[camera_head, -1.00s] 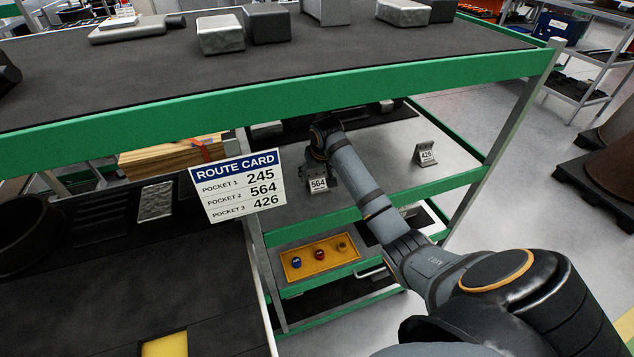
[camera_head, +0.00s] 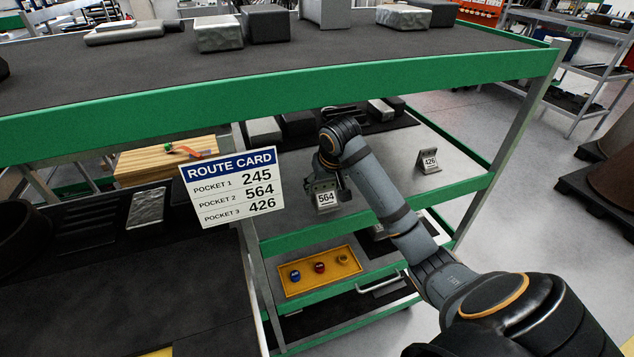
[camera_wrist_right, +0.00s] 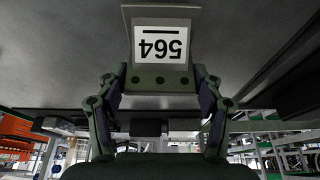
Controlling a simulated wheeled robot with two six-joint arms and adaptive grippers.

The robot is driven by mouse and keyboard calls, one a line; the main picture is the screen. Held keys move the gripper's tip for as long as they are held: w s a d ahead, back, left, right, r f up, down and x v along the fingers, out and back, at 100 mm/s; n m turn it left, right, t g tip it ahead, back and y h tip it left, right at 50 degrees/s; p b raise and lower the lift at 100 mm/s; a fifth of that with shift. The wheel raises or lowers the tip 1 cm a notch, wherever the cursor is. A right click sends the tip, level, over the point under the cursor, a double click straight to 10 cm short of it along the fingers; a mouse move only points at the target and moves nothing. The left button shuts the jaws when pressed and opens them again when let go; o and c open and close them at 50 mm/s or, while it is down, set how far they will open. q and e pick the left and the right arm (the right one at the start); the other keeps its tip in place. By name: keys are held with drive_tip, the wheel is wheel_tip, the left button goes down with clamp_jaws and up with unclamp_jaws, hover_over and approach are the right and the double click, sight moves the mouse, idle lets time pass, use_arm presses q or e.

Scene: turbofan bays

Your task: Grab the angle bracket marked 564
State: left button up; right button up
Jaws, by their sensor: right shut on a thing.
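The angle bracket marked 564 (camera_head: 326,199) is a grey metal bracket with a white label, at the middle shelf of the green-railed rack. My right gripper (camera_head: 328,178) is at it from behind and above. In the right wrist view the bracket (camera_wrist_right: 160,45) shows its label upside down, and the fingers of my right gripper (camera_wrist_right: 160,88) are closed on its two sides near a row of holes. I cannot tell whether the bracket touches the shelf. My left gripper is not in view.
A second bracket marked 426 (camera_head: 429,161) stands to the right on the same shelf. The route card (camera_head: 232,187) hangs at the left post. The green top rail (camera_head: 300,95) runs above my right arm. A yellow tray (camera_head: 320,270) lies below. Shelf between the brackets is clear.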

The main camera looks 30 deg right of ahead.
drive_tip(key=s+a+b, duration=0.3)
drive_tip(key=s, duration=0.7)
drive_tip(key=shift+s, duration=0.35)
